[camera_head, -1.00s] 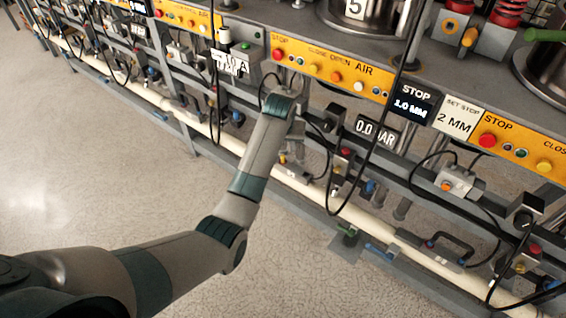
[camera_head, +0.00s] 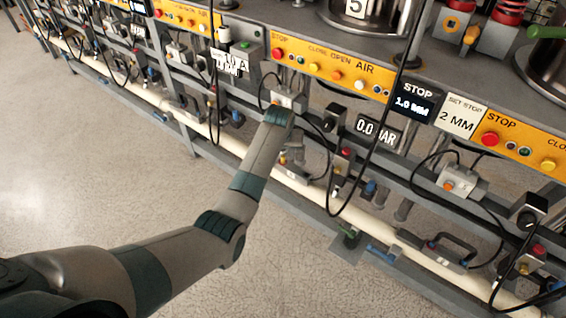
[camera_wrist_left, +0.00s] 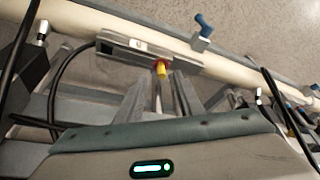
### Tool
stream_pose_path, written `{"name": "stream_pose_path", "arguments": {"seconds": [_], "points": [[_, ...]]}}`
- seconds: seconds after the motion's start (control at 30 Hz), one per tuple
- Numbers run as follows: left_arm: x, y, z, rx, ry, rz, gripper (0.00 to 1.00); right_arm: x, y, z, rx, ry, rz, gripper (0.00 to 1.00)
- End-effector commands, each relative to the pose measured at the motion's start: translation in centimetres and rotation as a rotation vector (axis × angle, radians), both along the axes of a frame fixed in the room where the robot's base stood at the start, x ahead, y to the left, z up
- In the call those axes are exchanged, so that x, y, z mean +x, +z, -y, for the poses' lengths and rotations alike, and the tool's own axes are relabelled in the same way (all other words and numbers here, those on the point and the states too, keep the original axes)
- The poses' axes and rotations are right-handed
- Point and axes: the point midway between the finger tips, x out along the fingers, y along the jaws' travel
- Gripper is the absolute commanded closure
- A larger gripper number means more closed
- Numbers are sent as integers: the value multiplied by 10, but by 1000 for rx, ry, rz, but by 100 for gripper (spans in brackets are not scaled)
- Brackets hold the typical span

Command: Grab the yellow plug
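The yellow plug (camera_wrist_left: 162,70) has a red collar. In the left wrist view it sits at the lower edge of a grey bar-shaped housing (camera_wrist_left: 140,52). In the head view a small yellow spot, probably the same plug (camera_head: 283,159), shows just below my left wrist. My left gripper (camera_wrist_left: 160,97) is open, its two grey fingers spread to either side of the line to the plug. The plug appears ahead of the fingers, and I see no contact. In the head view my left gripper's fingers are mostly hidden behind the wrist. My right gripper is not in view.
A cream pipe (camera_head: 300,185) runs along the lower frame of the press line. A black cable (camera_head: 330,165) loops to the right of my left wrist. A blue-handled valve (camera_wrist_left: 203,27) stands beyond the housing. Orange button panels (camera_head: 330,70) hang above. The floor in front is clear.

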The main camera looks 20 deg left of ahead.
Motion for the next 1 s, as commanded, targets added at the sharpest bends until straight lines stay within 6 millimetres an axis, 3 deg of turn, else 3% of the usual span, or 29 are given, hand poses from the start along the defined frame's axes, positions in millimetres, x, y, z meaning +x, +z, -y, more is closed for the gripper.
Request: {"name": "stream_pose_path", "arguments": {"seconds": [0.1,0.3,0.8,0.93,1.0], "points": [[6,-16,-4,1,0,-2,66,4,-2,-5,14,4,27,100],[12,-29,-5,0,0,0,66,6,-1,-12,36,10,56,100],[12,-30,-5,0,1,0,66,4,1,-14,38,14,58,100],[12,-30,-5,0,0,0,97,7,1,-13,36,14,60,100],[12,-30,-5,0,0,0,100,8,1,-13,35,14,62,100]]}}
